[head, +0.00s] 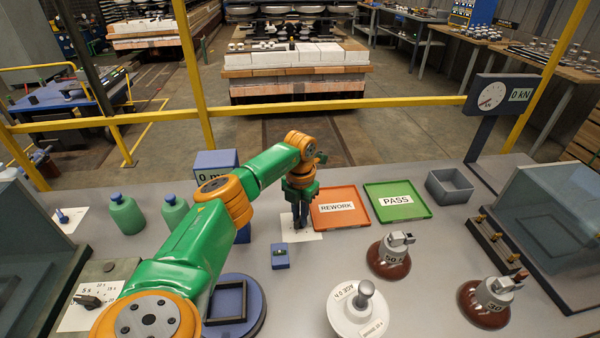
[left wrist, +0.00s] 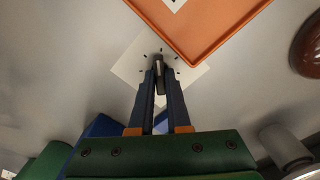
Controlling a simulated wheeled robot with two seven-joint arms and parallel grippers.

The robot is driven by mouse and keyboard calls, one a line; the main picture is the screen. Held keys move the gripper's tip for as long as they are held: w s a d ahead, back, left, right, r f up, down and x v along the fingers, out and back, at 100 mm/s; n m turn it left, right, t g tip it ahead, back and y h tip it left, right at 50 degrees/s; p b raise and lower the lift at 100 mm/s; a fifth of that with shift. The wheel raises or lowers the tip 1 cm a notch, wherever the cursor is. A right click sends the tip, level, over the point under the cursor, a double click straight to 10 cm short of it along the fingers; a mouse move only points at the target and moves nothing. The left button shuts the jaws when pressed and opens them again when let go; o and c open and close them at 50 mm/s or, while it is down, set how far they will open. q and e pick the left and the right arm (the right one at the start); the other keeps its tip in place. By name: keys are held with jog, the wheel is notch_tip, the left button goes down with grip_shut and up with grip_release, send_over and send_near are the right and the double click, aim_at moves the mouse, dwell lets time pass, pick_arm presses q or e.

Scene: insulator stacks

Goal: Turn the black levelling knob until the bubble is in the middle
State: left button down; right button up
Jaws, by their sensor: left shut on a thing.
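My left gripper (head: 300,224) points down at a white marked plate (head: 287,225) on the grey bench. In the left wrist view its two dark fingers (left wrist: 159,80) are shut on the black levelling knob (left wrist: 158,66), which shows a light stripe on top. Tick marks ring the knob on the white plate (left wrist: 190,78). In the head view the fingers and arm hide the knob. A small blue block (head: 280,258) in front of the plate looks like the bubble level. Its bubble is too small to make out. My right gripper is not in view.
An orange REWORK tray (head: 340,222) lies close right of the gripper, with a green PASS tray (head: 397,214) beyond. Brown insulators (head: 388,268) and a white one (head: 356,322) stand front right. A blue display box (head: 215,162) stands behind my left arm.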

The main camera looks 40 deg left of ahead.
pick_arm(q)
jog(key=shift+w+m, duration=0.1)
jog(key=shift+m, duration=0.8)
jog(key=shift+r, duration=0.1)
jog(key=c, duration=0.9)
grip_release()
notch_tip(320, 180, up, 7)
jog(key=shift+f+b, duration=0.1)
jog(key=shift+b, duration=0.25)
